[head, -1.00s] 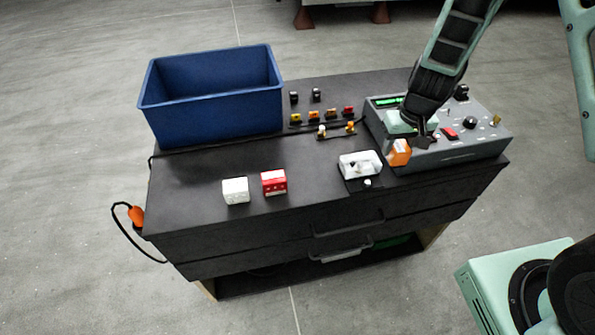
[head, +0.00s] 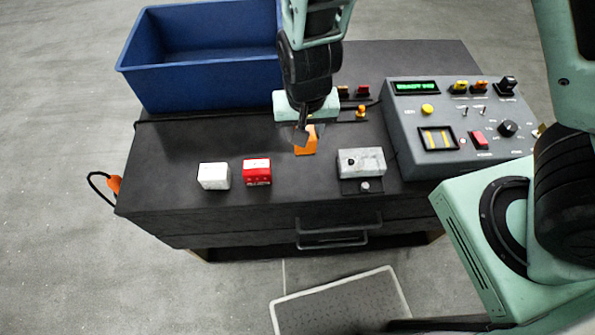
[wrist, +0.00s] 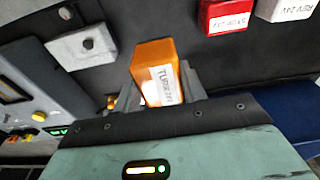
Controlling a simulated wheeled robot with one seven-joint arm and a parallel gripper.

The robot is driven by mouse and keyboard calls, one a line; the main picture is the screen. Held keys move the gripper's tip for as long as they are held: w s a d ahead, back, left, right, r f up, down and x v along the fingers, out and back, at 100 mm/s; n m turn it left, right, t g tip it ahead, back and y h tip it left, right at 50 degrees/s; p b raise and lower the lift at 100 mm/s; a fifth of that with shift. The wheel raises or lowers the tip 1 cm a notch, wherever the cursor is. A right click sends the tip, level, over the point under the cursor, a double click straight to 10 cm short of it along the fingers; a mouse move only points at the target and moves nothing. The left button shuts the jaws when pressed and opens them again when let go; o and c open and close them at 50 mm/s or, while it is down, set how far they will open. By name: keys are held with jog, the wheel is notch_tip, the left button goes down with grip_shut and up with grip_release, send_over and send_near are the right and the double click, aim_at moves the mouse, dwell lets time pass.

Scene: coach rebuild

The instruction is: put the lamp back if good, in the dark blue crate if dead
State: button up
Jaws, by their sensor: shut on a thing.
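The orange lamp block (head: 306,143) is in my gripper (head: 301,135), over the dark bench top between the red block and the pale grey block. The wrist view shows the lamp (wrist: 154,72) between the two fingers, with a white label that seems to begin "TURN". I cannot tell whether its lower end touches the bench. The dark blue crate (head: 145,72) stands at the back left of the bench, behind and left of my gripper. The part of its inside that shows looks empty.
A grey tester (head: 415,160) with a green-lit display stands on the right. A white block (head: 213,176), a red block (head: 257,172) and a pale grey block (head: 361,162) line the front. Small coloured parts (head: 362,90) sit behind my gripper, partly hidden.

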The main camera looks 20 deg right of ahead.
jog(key=shift+s+a+r, duration=0.15)
jog(key=shift+s+a, duration=0.3)
jog(key=shift+s, duration=0.1)
jog(key=shift+s+a+r, duration=0.15)
jog(key=shift+s+a, duration=0.3)
jog(key=shift+s, duration=0.05)
notch_tip(320, 180, down, 10)
jog(key=shift+s+a, duration=0.15)
jog(key=shift+f, duration=0.15)
jog(key=o, duration=1.1)
